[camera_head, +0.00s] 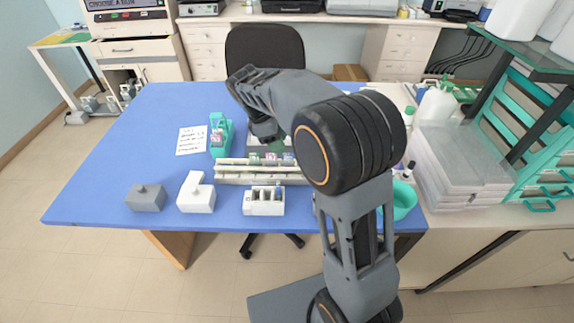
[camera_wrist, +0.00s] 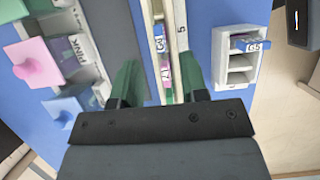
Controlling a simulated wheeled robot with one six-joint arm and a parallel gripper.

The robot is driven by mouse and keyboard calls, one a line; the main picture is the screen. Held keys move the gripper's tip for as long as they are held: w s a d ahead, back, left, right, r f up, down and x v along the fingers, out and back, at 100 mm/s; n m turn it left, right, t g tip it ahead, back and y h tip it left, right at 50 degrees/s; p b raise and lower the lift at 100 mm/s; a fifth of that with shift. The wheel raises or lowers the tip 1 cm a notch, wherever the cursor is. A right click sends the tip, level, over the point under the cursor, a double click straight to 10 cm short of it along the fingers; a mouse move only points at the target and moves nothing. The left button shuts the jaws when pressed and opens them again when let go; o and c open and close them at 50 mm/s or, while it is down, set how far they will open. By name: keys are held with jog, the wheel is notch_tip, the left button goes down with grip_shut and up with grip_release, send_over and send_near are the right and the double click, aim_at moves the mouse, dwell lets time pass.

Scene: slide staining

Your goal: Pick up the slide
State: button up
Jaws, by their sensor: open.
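In the wrist view my gripper (camera_wrist: 160,85) is open, its two green fingertips apart on either side of a long cream rack (camera_wrist: 153,12). Thin labelled slides (camera_wrist: 165,70) with pink and white ends stand in the rack, between the fingertips in the picture; I cannot tell how far below. In the head view the cream rack (camera_head: 230,179) and white holder (camera_head: 258,207) lie on the blue table, and my arm hides the fingertips.
Staining jars with a pink lid (camera_wrist: 32,63) and a pale blue lid (camera_wrist: 62,108) stand left of my gripper. A grey block (camera_head: 146,199), a white block (camera_head: 195,196) and a teal stand (camera_head: 222,140) are on the blue table (camera_head: 105,165). Its left side is clear.

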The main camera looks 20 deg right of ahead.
aim_at(287, 154)
jog(key=shift+x, duration=3.05)
jog(key=shift+d, duration=0.1)
jog(key=shift+r, duration=0.1)
grip_shut()
